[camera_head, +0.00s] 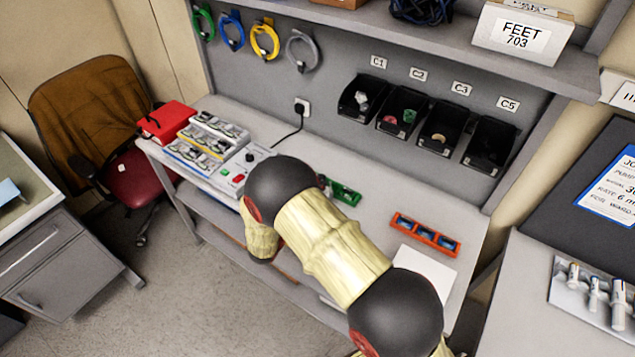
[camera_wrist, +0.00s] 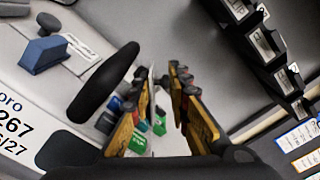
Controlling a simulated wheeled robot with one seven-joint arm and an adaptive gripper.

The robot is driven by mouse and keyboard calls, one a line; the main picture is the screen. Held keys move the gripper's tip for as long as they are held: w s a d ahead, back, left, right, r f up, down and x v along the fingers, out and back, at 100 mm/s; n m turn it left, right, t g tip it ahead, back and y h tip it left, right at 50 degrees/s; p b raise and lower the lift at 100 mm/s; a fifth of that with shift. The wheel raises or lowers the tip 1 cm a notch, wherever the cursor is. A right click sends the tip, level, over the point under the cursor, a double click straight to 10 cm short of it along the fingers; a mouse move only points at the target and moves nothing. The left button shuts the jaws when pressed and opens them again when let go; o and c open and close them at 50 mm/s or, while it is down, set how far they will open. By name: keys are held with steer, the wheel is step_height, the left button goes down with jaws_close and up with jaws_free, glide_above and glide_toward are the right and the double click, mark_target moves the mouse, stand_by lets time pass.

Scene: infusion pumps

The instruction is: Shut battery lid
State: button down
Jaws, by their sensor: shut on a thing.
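My gripper (camera_wrist: 165,88) shows in the wrist view as two yellow-and-black fingers with a narrow gap between them. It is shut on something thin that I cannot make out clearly. A white device with a printed label (camera_wrist: 14,128) lies close at the left of the wrist view, beside a black rounded bar (camera_wrist: 103,92). I cannot pick out the battery lid for certain. Small green parts (camera_wrist: 158,125) show between and beyond the fingers. In the head view my arm hides the gripper and what it works on.
On the bench (camera_head: 395,215) stand a red box (camera_head: 168,121), a grey panel with a red button (camera_head: 240,172), a green part (camera_head: 345,194) and an orange tray (camera_head: 426,234) with blue cells. Black bins (camera_head: 403,115) hang on the back wall, below a shelf.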

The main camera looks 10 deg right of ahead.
steer(key=shift+w+a+f+n, duration=0.1)
steer(key=shift+w+a+n, duration=0.1)
steer(key=shift+n, duration=0.3)
steer(key=shift+p, duration=0.3)
